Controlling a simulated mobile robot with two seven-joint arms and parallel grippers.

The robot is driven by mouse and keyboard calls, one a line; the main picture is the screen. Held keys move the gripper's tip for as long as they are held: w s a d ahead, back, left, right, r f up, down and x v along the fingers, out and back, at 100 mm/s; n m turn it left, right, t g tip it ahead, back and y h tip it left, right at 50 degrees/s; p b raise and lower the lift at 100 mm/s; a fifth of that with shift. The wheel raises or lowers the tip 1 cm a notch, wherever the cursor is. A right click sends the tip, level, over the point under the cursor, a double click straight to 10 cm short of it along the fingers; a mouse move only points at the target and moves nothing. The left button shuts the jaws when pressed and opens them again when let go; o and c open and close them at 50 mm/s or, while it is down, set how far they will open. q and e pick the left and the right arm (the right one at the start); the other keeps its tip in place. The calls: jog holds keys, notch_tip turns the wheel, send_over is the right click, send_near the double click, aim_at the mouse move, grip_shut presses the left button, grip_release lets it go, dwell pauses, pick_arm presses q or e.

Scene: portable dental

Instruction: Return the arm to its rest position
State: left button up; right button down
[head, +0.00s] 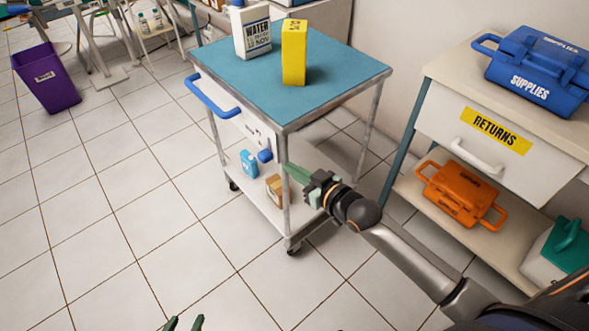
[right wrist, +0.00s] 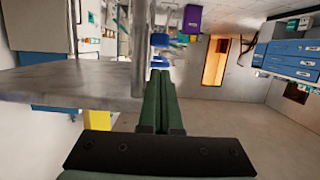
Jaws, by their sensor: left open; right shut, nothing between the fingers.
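My right arm (head: 415,262) reaches in from the lower right in the head view. Its gripper (head: 289,170) is shut and empty, with green fingers pointing left at the near corner post of the cart (head: 345,62). I cannot tell whether the fingertips touch the post. Only the green fingertips of my left gripper (head: 184,323) show at the bottom edge of the head view. They are apart, with nothing visible between them.
A white returns cabinet (head: 440,125) with a blue supplies case (head: 540,75) stands at right. An orange case (head: 460,193) sits on its lower shelf.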

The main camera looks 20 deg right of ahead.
jog(key=s+a+f+g+h, duration=0.1)
jog(key=s+f+g, duration=0.1)
jog(key=s+f, duration=0.35)
jog(key=s+a+f+m+g, duration=0.1)
jog(key=s+f, duration=0.1)
jog(key=s, duration=0.7)
jog(key=s+a+f+g+h, duration=0.15)
jog(key=s+f, duration=0.25)
jog(key=s, duration=0.4)
pick_arm(q)
notch_tip(320, 180, up, 14)
jog(key=s+a+p, duration=0.1)
jog(key=a+p, duration=0.1)
jog(key=p, duration=1.7)
jog(key=shift+s+a+r+n+y, duration=0.15)
jog(key=shift+a+r+n+y, duration=0.15)
jog(key=shift+y, duration=0.1)
pick_arm(e)
notch_tip(320, 180, up, 15)
jog(key=s+d+m, duration=0.1)
jog(key=d, duration=0.1)
jog(key=shift+d+f, duration=0.15)
jog(key=shift+d, duration=0.25)
